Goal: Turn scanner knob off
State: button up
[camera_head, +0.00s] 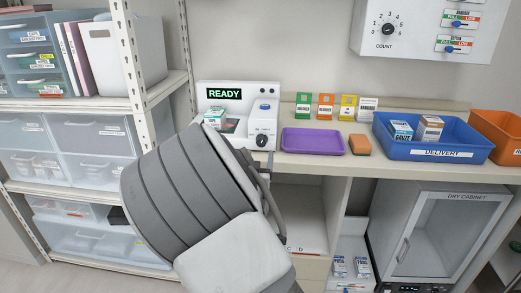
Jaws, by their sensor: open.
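The scanner (240,95) is a white unit on the counter, with a lit display reading READY in green. Its small dark knob (262,140) is on the lower right of the front panel, below a blue-topped part. The knob's exact setting is too small to read. A small box (214,117) sits in the scanner's bay. My gripper (266,168) is partly hidden behind my large grey arm, just below the knob. Its dark fingers are open, and no held object shows. I cannot tell whether they touch the knob.
A purple tray (312,142) and an orange sponge (359,145) are right of the scanner. Several coloured cards stand behind them. A blue delivery bin (440,150) holds boxes farther right. A shelf upright (133,70) stands left. A dry cabinet (440,235) is below.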

aim_at(261, 144)
jog(key=shift+w+d+b, duration=0.1)
jog(key=shift+w+b, duration=0.25)
jog(key=shift+w, duration=2.65)
grip_shut()
